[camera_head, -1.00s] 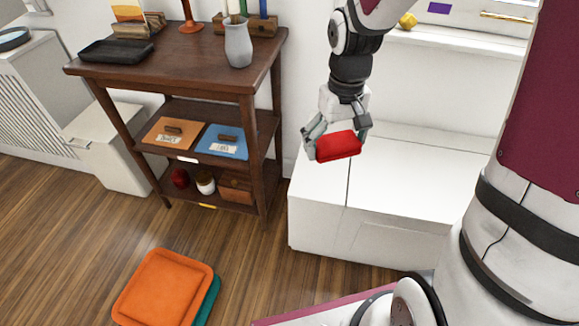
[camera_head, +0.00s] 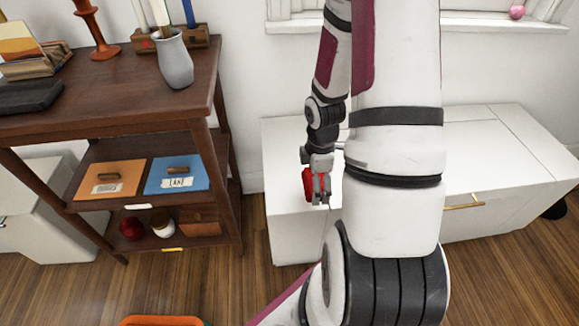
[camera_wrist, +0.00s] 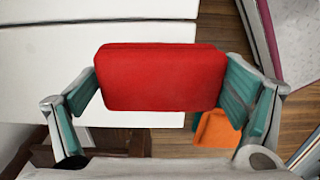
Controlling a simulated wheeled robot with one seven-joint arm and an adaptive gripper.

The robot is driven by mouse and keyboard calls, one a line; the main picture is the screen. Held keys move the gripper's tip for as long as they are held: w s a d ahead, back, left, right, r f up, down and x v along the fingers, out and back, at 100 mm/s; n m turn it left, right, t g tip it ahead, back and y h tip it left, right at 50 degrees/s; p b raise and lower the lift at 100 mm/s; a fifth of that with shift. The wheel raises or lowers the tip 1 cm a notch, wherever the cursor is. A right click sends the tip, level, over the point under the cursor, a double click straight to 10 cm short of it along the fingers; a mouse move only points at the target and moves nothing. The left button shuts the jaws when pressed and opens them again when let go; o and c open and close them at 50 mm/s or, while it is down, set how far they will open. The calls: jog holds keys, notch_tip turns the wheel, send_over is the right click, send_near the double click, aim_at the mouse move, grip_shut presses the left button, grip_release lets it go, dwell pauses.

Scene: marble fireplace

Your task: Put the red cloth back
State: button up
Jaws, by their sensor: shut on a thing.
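The red cloth (camera_wrist: 162,78) is a folded, rounded block in the wrist view. My gripper (camera_wrist: 160,92) is shut on it, with a teal-lined finger pressing each of its short sides. In the head view my gripper (camera_head: 318,200) hangs fingers down in front of the white cabinet. The red cloth (camera_head: 308,184) shows there only in part, because the fingers cover some of it. The cloth is held up in the air.
A grey vase (camera_head: 174,62) stands on top. The white cabinet (camera_head: 292,222) is behind my arm.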

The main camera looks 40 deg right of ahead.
jog(key=b, duration=0.3)
send_over(292, 171)
jog(key=shift+s+f, duration=0.3)
jog(key=shift+f, duration=0.25)
jog(key=shift+w+f, duration=0.2)
jog(key=shift+w, duration=0.1)
jog(key=shift+f+b, duration=0.9)
jog(key=shift+f, duration=0.65)
jog(key=shift+f, duration=0.1)
jog(key=o, duration=0.8)
jog(key=shift+f, duration=0.1)
jog(key=shift+o, duration=0.7)
